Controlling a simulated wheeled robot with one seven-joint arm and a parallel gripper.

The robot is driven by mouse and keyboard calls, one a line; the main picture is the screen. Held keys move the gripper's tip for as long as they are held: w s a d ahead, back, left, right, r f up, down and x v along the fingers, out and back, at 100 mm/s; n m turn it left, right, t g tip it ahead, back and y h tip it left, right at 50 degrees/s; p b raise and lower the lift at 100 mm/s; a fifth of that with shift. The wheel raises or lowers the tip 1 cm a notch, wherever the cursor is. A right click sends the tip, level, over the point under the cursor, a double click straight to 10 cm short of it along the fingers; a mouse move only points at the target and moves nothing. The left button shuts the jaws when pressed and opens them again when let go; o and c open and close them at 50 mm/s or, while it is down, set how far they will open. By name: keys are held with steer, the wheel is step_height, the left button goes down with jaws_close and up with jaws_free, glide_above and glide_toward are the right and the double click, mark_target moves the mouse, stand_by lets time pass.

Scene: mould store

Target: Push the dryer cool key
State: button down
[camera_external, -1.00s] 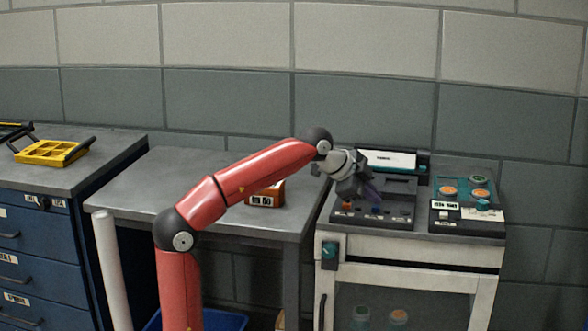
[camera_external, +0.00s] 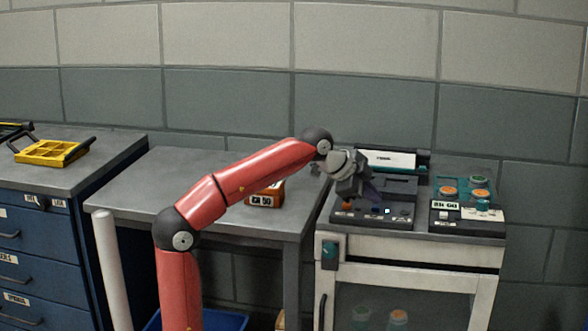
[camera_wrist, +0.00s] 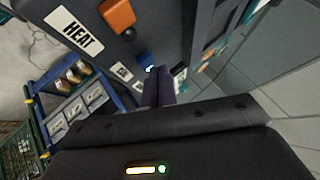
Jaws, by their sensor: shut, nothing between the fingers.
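The dryer (camera_external: 410,256) stands at the right with a dark control panel (camera_external: 400,223) along its front top edge. My gripper (camera_external: 376,207) is shut and empty, pointing down at this panel. In the wrist view its fingertips (camera_wrist: 157,76) are close to a small key glowing blue-white (camera_wrist: 150,68); I cannot tell whether they touch it. The glow also shows in the external view (camera_external: 388,211), just right of the fingers. The small label (camera_wrist: 122,72) near it is too blurred to read. An orange key (camera_wrist: 118,15) sits farther up beside a heat-like label (camera_wrist: 72,28).
A brown box (camera_external: 266,195) stands on the grey table to the left. A yellow tray (camera_external: 50,152) lies on the blue cabinet.

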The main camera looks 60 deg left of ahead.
mark_target(371, 212)
steer(key=shift+r+p, duration=0.3)
steer(key=shift+r, duration=0.25)
step_height(371, 212, up, 3)
steer(key=p, duration=0.3)
step_height(371, 212, up, 3)
steer(key=shift+p, duration=0.55)
steer(key=s+f+n, duration=0.1)
steer(key=s+f, duration=0.3)
steer(key=s+f+n+g+b, duration=0.1)
steer(key=s+f+n, duration=0.1)
steer(key=s+f, duration=0.3)
steer(key=s+a+f+n, duration=0.1)
steer(key=s+f+n, duration=0.1)
steer(key=s+f, duration=0.2)
steer(key=shift+s+f+g+b, duration=0.3)
steer(key=shift+s+b, duration=0.1)
steer(key=shift+s, duration=0.25)
steer(key=s+a+f+n+g+y+p, duration=0.1)
steer(key=s+a+f+n, duration=0.2)
steer(key=s+f, duration=0.8)
step_height(371, 212, down, 5)
steer(key=n, duration=0.2)
steer(key=shift+a+r+n+g+p, duration=0.2)
steer(key=shift+n+g+p, duration=0.2)
